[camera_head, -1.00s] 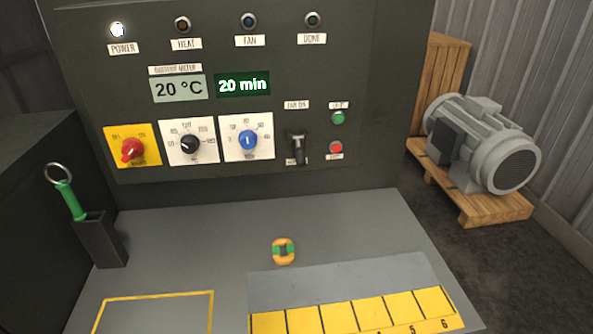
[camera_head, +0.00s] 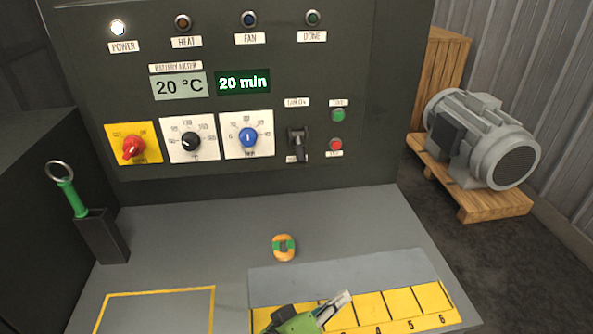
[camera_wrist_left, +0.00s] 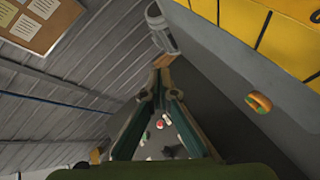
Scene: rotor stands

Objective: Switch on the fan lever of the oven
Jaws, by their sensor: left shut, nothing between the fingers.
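The fan lever (camera_head: 299,145) is a black lever on the oven's dark control panel (camera_head: 370,100), right of the blue dial. A label sits above it and another below; its handle appears to point down. The fan lamp (camera_head: 249,19) looks dark blue and unlit. My left gripper (camera_head: 343,299) is green and grey, low in the head view over the yellow numbered strip, well apart from the lever. Its fingers (camera_wrist_left: 160,80) are shut and empty in the left wrist view, with small panel controls seen between the finger links. My right gripper is not in view.
Close around the lever are the blue dial (camera_head: 248,137), the green button (camera_head: 338,115) and the red button (camera_head: 336,144). An orange-green round piece (camera_head: 284,247) lies on the grey bench. A holder with a green handle (camera_head: 72,199) stands left. A motor (camera_head: 485,140) rests on a pallet right.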

